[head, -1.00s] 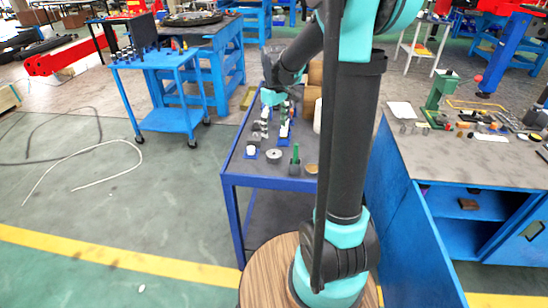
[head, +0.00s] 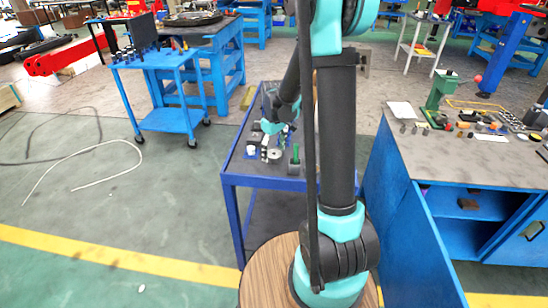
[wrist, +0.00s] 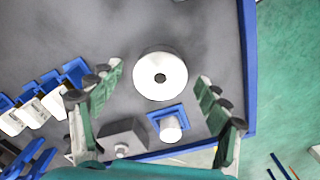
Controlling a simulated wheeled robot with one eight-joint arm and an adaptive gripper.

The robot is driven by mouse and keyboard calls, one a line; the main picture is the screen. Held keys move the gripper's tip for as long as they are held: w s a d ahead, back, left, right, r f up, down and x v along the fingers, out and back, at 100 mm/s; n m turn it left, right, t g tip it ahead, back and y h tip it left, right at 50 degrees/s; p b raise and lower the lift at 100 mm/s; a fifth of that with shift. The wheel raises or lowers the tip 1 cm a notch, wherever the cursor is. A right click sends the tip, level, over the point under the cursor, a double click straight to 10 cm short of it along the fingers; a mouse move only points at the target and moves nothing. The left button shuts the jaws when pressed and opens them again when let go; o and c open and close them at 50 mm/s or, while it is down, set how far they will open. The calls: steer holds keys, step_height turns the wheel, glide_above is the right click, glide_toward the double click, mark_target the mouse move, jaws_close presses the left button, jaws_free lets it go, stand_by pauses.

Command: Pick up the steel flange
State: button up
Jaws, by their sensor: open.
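The steel flange (wrist: 160,76) is a pale round disc with a dark central hole, lying flat on the grey top of the blue cart. In the head view the flange (head: 274,155) shows near the cart's front end. My gripper (wrist: 161,74) is open and empty. In the wrist view its two green-padded fingers appear on the left and right of the flange, with gaps between them and it. The gripper looks to be above the cart top; its exact height is unclear. In the head view my arm partly hides the cart.
In the wrist view a white cylinder on a blue base (wrist: 171,129) and a grey block (wrist: 122,138) sit close to the flange. White parts with blue bases (wrist: 40,105) stand at left. The cart's blue rim (wrist: 249,70) lies at right. A workbench (head: 450,155) stands right.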

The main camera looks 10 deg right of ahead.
jaws_close()
stand_by(0.5)
steer(key=shift+r, duration=0.1)
